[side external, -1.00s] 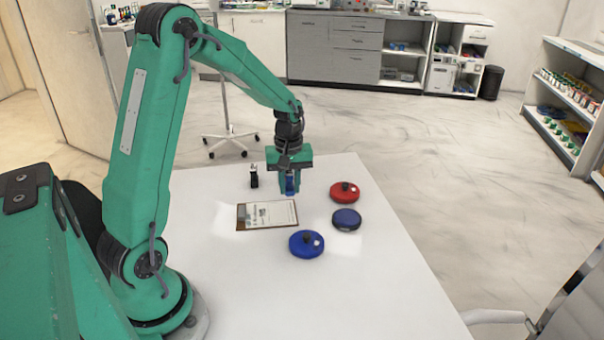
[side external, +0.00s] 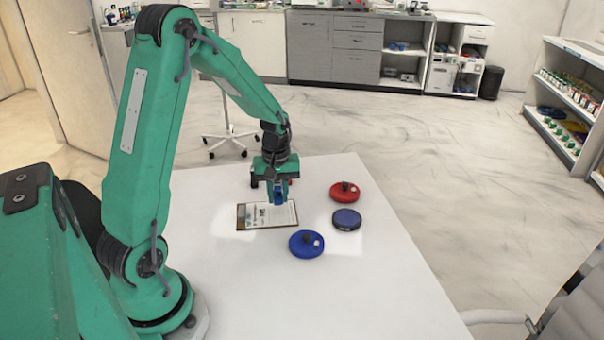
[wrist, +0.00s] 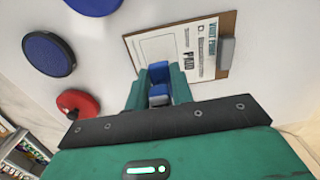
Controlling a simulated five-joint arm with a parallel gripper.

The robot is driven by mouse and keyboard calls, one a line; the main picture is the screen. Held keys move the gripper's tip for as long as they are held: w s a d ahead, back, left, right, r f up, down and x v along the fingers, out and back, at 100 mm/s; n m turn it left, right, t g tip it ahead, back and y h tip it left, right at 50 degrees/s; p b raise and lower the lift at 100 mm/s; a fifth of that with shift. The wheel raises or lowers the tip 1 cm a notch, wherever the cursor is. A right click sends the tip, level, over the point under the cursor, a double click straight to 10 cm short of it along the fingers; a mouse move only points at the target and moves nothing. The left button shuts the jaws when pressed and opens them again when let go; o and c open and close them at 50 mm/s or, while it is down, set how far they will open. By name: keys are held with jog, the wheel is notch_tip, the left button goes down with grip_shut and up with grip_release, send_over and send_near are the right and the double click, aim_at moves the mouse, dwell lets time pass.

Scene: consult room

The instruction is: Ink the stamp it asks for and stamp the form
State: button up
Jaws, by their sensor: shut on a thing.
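My gripper (side external: 278,199) is shut on a blue stamp (wrist: 158,75), which points down between the fingers. It is over the far part of the form (side external: 262,217), which lies on a brown clipboard (side external: 239,222). In the wrist view the form (wrist: 166,47) shows the word PAID, and the stamp overlaps its edge. I cannot tell whether the stamp touches the paper.
A small black object (side external: 254,183) stands behind my gripper, mostly hidden. The white table (side external: 370,290) is clear at the front and right. A chair (side external: 570,300) is at the lower right, off the table. Shelves and cabinets stand far back.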

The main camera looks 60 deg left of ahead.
aim_at(278, 198)
jog(key=shift+f, duration=1.65)
jog(key=shift+f, duration=0.7)
dwell(1.5)
jog(key=shift+r, duration=0.15)
jog(key=shift+r, duration=3.45)
jog(key=shift+w, duration=0.1)
